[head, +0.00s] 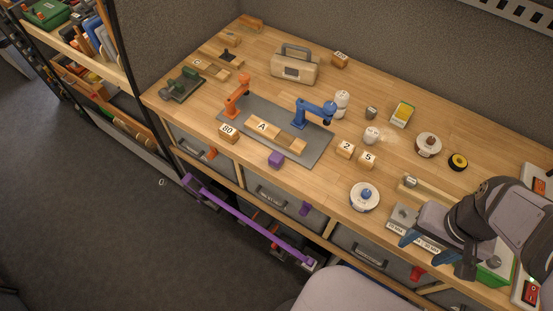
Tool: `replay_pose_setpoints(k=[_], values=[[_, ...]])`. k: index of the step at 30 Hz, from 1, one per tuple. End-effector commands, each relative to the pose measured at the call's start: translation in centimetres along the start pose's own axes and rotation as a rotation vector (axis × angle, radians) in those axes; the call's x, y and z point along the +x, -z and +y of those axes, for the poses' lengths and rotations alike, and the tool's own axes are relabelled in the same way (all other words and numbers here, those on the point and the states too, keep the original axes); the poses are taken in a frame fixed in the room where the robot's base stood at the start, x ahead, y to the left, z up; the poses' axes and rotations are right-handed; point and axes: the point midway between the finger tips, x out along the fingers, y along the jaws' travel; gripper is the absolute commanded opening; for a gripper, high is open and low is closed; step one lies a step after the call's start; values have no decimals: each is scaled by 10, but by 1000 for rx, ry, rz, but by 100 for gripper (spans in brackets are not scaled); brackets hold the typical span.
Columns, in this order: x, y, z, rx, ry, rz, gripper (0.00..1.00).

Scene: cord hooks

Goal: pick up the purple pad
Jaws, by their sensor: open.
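A small purple block (276,158), the only loose purple item on the bench, sits near the front edge, just in front of the grey mat (240,133). I take it to be the purple pad. My gripper (437,253) is at the far right over the bench's front edge, well apart from the purple block. It is open, and I see nothing held in it. My arm hides part of the bench's right end.
Orange and blue toy-like arms (237,96) stand on the mat with a wooden strip (277,135). Wooden number blocks (345,150), a white-and-blue spool (364,197) and a grey box (404,217) lie between. A purple rail (245,218) runs below the bench front.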

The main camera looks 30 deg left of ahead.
Motion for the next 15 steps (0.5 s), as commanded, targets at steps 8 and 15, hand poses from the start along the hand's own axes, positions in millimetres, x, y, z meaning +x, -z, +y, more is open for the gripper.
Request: replay_pose_setpoints(k=[8, 15], values=[[-32, 1, -2, -53, -18, -10, 53], [-17, 11, -5, -373, -147, -75, 53]])
